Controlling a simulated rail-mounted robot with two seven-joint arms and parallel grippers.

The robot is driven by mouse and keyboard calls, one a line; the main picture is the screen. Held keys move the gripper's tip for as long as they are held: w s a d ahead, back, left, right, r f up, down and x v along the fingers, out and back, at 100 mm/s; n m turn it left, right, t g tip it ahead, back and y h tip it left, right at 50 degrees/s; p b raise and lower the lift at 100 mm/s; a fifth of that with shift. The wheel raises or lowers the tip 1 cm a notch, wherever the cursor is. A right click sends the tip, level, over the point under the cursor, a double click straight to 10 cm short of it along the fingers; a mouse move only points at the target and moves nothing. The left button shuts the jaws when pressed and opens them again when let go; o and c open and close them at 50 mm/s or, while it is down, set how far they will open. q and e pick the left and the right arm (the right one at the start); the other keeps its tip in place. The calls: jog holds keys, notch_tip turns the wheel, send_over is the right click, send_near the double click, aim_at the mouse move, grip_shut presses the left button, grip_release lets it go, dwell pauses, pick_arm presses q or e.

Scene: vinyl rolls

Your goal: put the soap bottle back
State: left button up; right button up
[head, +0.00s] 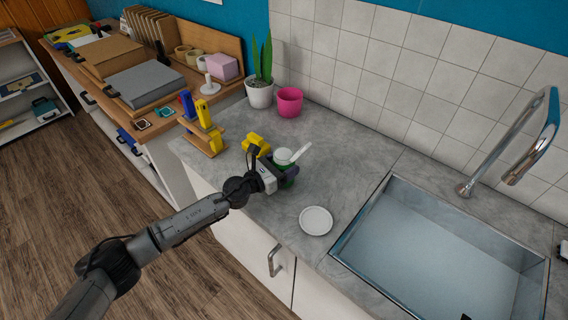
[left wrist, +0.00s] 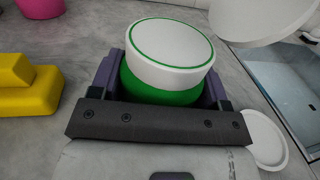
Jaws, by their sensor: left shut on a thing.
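The soap bottle (head: 284,156) has a green body and a white top, with a white nozzle-like piece pointing up to the right. It is upright at the counter in the head view. My left gripper (head: 283,178) is shut on its green body. In the left wrist view the bottle (left wrist: 170,47) sits between the dark fingers, its white top ringed in green. I cannot tell whether its base touches the counter. A round white dish (head: 316,221) lies on the counter in front of it, and also shows in the left wrist view (left wrist: 264,138). My right gripper is not in view.
A steel sink (head: 440,245) with a tall faucet (head: 515,150) is to the right. Yellow blocks (head: 256,144), a pink pot (head: 289,101) and a potted plant (head: 259,93) stand left and behind. The grey counter (head: 345,145) is clear toward the tiled wall.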

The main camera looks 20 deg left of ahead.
pick_arm(q)
jog(key=shift+f, duration=0.2)
dwell(0.6)
jog(key=o, duration=1.7)
jog(key=shift+f, duration=0.1)
jog(key=shift+v, duration=1.1)
jog(key=shift+p+v, duration=0.4)
jog(key=shift+v, duration=3)
